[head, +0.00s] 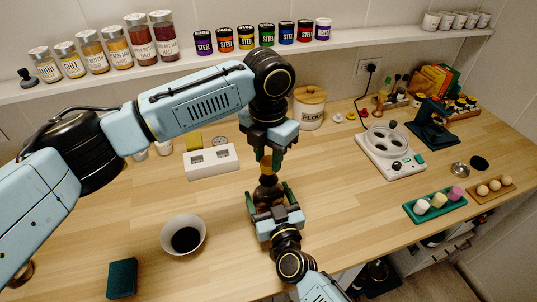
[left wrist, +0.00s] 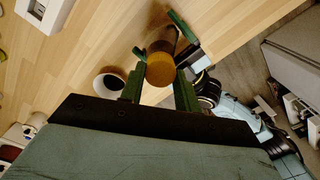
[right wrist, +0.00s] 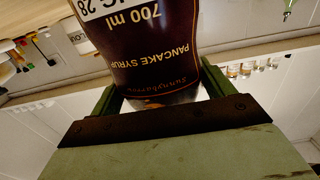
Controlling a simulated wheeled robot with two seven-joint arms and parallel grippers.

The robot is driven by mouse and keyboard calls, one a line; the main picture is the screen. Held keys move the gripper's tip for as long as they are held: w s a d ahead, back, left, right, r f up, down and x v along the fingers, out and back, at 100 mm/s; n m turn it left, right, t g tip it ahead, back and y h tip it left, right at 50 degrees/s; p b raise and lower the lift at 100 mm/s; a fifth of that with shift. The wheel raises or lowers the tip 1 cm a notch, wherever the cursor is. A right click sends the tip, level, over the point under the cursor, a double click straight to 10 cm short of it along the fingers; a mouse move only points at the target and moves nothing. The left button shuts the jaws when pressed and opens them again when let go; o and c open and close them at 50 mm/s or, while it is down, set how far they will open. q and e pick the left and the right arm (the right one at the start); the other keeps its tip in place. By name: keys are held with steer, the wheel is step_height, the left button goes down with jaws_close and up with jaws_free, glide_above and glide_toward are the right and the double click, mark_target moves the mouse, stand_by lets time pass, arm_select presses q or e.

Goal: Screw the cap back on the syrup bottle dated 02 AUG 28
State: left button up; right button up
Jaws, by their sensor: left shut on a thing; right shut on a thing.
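My left gripper (head: 268,158) points down and is shut on the amber-brown cap (head: 267,167). The cap also shows between the green fingers in the left wrist view (left wrist: 160,66). The dark syrup bottle (head: 268,182) stands directly below the cap, roughly in line with it. I cannot tell whether cap and bottle neck touch. My right gripper (head: 268,207) is shut around the bottle's body from the front. In the right wrist view the bottle (right wrist: 150,50) shows an upside-down label with "PANCAKE SYRUP", "700 ml" and a cut-off date ending in "28".
A white bowl with dark contents (head: 184,236) and a dark green block (head: 122,279) lie at the front left. A white holder (head: 211,162) and a flour canister (head: 309,110) stand behind. An appliance (head: 390,152) and a green tray (head: 435,206) are at the right.

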arm_select(q)
steer(key=shift+m, duration=1)
steer(key=o, duration=0.9)
steer(key=shift+o, duration=0.2)
steer(key=shift+r, duration=2.3)
steer(key=shift+c, duration=0.3)
